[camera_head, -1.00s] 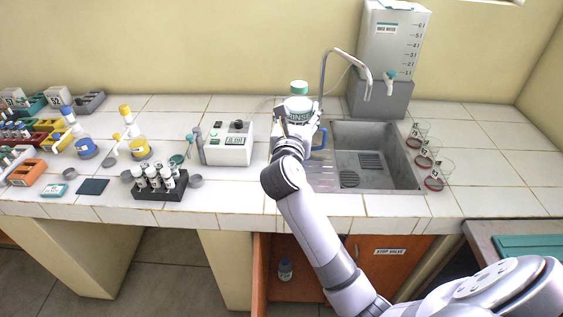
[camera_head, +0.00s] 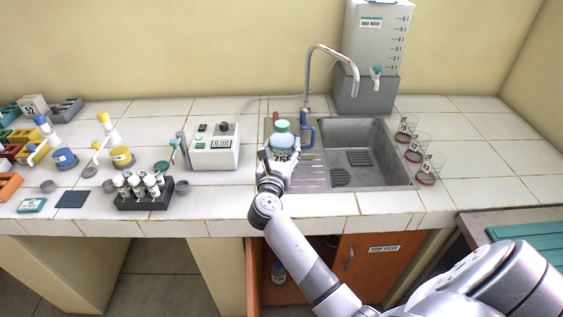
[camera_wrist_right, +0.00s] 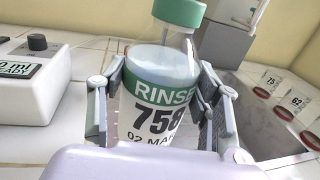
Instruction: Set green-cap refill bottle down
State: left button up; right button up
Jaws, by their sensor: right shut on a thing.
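The green-cap refill bottle (camera_head: 283,138) is upright at the left end of the sink unit. In the right wrist view the bottle (camera_wrist_right: 160,85) shows clear walls, liquid, and a green label reading RINSE and 758. My right gripper (camera_head: 277,160) is shut on it, with a finger on each side of the bottle body (camera_wrist_right: 160,110). The bottle's base is hidden by the gripper, so I cannot tell whether it touches the surface. My left gripper is not in view.
A white dispenser device (camera_head: 212,148) stands left of the bottle. The sink basin (camera_head: 362,155), with a tap (camera_head: 335,60), lies right. A blue-handled item (camera_head: 308,133) is close behind the bottle. Several flasks (camera_head: 425,170) line the sink's right side. A tube rack (camera_head: 145,200) stands left.

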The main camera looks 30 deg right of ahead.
aim_at(281, 160)
jog(key=shift+f+b, duration=0.35)
jog(key=shift+f, duration=1.85)
jog(key=shift+f, duration=0.1)
jog(key=o, duration=1.6)
jog(key=shift+f, duration=0.1)
jog(key=b+v, duration=0.1)
jog(key=v, duration=1.1)
